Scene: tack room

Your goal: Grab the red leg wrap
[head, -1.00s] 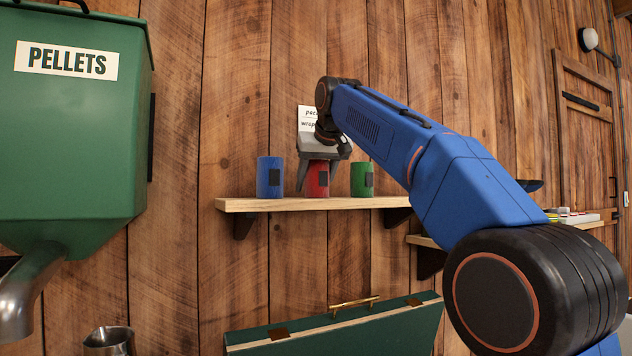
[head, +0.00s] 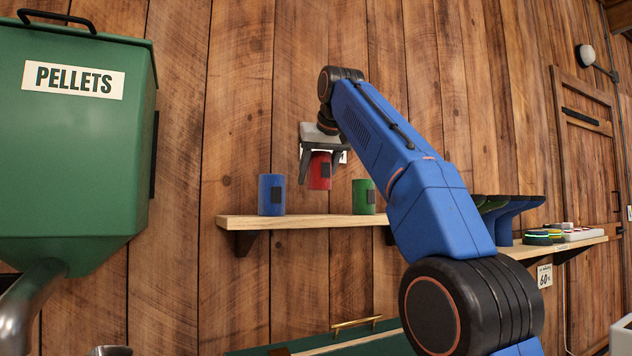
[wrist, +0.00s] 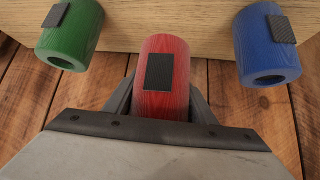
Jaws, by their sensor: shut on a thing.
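The red leg wrap (head: 319,171) is a short upright roll with a dark patch, held above the shelf in the head view. My gripper (head: 320,172) is shut on it, with a finger on either side. In the wrist view the red wrap (wrist: 163,78) sits between my fingers, with its dark patch facing the camera. The shelf (head: 300,221) is below it, with a visible gap.
A blue wrap (head: 271,195) stands on the shelf to the left and a green wrap (head: 363,197) to the right. A green pellet bin (head: 75,160) hangs at the left. A second shelf (head: 560,248) at the right holds several items. A green chest (head: 300,346) is below.

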